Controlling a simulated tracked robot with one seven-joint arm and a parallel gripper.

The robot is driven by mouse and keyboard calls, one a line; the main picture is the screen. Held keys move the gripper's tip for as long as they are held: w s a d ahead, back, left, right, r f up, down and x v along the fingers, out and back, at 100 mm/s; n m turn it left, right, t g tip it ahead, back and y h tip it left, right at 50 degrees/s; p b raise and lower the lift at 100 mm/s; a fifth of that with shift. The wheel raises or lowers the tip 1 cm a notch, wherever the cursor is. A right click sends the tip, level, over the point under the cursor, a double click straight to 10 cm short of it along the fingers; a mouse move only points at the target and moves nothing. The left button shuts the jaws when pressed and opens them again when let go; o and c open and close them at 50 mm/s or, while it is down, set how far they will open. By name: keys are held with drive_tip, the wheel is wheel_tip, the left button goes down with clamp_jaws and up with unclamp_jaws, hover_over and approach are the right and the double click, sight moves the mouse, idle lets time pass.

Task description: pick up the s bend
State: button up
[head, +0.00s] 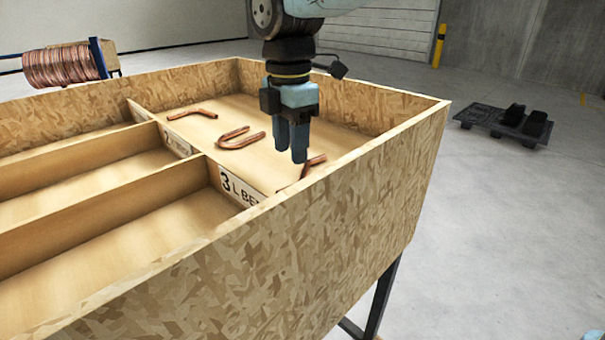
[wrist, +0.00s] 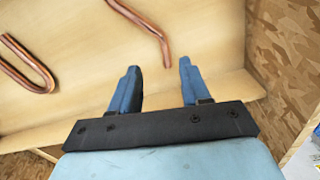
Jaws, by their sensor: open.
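Copper tubes lie on the floor of the wooden bin's large compartment. The tube nearest my gripper, likely the s bend (head: 314,163), is partly hidden by my gripper and the near wall in the head view. In the wrist view this tube (wrist: 143,20) runs in from the top edge and bends near its lower end; its other end is out of frame. My gripper (head: 292,154) points down above it, open and empty. In the wrist view the open fingers (wrist: 160,66) are apart, with the tube's end just ahead of the gap between them.
A U-shaped tube (head: 240,137) lies left of my gripper, also in the wrist view (wrist: 28,65). An angled tube (head: 192,113) lies farther back. Bin walls (head: 350,190) and a labelled divider (head: 238,188) border the compartment. Smaller compartments on the left look empty.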

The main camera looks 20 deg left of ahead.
sight(293, 178)
drive_tip(key=shift+s+d+f, duration=0.1)
drive_tip(key=shift+s+f, duration=0.05)
drive_tip(key=shift+f, duration=1.6)
drive_tip(key=shift+s+d+f, duration=0.1)
drive_tip(key=shift+f, duration=1.65)
drive_tip(key=shift+c, duration=0.5)
clamp_jaws()
